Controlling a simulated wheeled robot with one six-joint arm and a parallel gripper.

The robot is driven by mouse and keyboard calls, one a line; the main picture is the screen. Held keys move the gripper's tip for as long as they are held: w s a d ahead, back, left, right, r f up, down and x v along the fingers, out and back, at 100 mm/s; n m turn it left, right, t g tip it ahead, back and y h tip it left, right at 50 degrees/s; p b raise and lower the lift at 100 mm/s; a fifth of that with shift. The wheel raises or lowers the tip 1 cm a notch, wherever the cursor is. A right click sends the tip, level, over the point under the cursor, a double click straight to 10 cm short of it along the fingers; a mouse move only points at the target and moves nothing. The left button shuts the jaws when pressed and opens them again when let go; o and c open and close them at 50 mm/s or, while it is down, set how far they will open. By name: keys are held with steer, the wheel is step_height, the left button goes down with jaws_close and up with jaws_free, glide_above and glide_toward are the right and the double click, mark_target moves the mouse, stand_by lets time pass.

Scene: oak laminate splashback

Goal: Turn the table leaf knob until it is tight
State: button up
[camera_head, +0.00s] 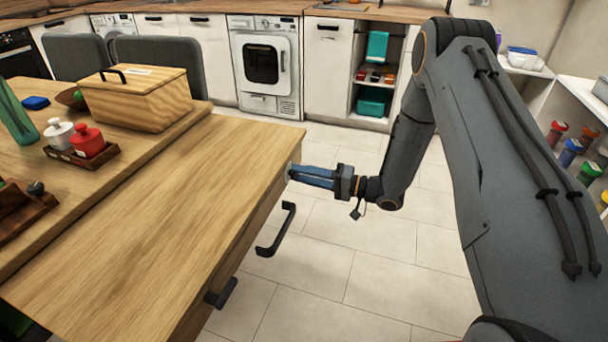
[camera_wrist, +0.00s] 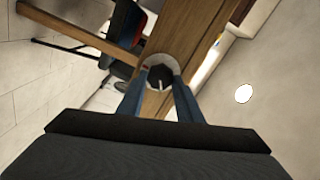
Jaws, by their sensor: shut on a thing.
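The table leaf knob (camera_wrist: 159,76) is a dark round knob with a pale pointer mark, set on a light round plate on the table's wooden edge. My gripper (camera_wrist: 160,82) has its two blue fingers on either side of the knob and is shut on it. In the head view my gripper (camera_head: 294,172) reaches the table's right edge near the far corner, and the knob is hidden there by the fingers. The wooden table (camera_head: 150,240) has its leaf top on the left.
Black handles (camera_head: 277,230) stick out from the table's side below my gripper. A wooden box (camera_head: 138,100), a tray with white and red jars (camera_head: 87,140) and a green bottle (camera_head: 14,115) stand on the table. Open tiled floor (camera_head: 330,260) lies right of the table.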

stand_by(0.3)
steer(key=o, duration=1)
steer(key=shift+o, duration=0.2)
steer(key=v, duration=0.8)
steer(key=shift+a, duration=0.1)
